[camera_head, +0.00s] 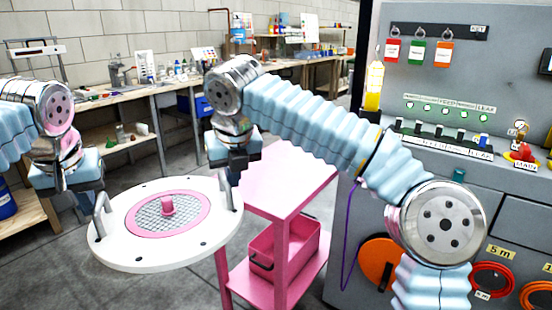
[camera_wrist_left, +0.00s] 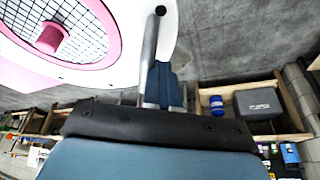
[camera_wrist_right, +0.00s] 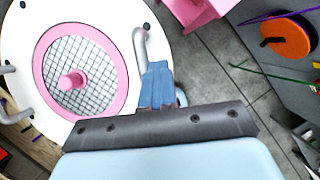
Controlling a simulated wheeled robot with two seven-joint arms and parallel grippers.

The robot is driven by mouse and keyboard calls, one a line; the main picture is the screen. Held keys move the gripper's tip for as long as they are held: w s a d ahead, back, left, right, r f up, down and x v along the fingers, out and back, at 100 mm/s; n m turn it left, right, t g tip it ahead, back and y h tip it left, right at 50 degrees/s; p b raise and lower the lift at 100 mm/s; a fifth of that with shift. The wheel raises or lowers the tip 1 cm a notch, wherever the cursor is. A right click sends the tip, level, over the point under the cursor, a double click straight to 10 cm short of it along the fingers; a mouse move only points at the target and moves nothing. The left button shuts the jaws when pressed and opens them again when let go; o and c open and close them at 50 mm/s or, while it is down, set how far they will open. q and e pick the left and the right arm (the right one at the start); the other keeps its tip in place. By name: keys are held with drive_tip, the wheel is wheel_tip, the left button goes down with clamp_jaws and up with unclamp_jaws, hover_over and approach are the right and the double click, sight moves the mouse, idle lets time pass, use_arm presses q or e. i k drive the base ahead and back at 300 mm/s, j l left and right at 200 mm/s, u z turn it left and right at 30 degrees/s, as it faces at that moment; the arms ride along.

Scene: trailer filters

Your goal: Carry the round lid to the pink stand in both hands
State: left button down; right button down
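The round lid (camera_head: 122,240) is a white disc with a pink ring, a wire mesh centre and a pink knob. It hangs in the air, roughly level, left of the pink stand (camera_head: 290,172). My left gripper (camera_head: 87,203) is shut on the metal handle at its left edge, also seen in the left wrist view (camera_wrist_left: 163,85). My right gripper (camera_head: 233,176) is shut on the opposite handle, also seen in the right wrist view (camera_wrist_right: 157,85). The fingers partly hide both handles. The stand's top looks bare, partly behind my right arm.
A pink bin (camera_head: 290,243) sits on the stand's lower shelf. A grey panel (camera_head: 440,85) with switches and tags stands at the right, close to my right arm. Cluttered workbenches (camera_head: 110,97) line the back wall. Grey floor (camera_head: 180,285) is clear below the lid.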

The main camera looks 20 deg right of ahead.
sight(281, 171)
drive_tip(key=i+j+z, duration=0.15)
drive_tip(key=i+z, duration=0.25)
drive_tip(key=i+j+z, duration=0.3)
drive_tip(key=i+z, duration=0.15)
drive_tip(key=i+j+z, duration=0.15)
drive_tip(key=i+z, duration=0.15)
drive_tip(key=i+j+z, duration=0.3)
drive_tip(key=i+l, duration=0.05)
drive_tip(key=i, duration=0.05)
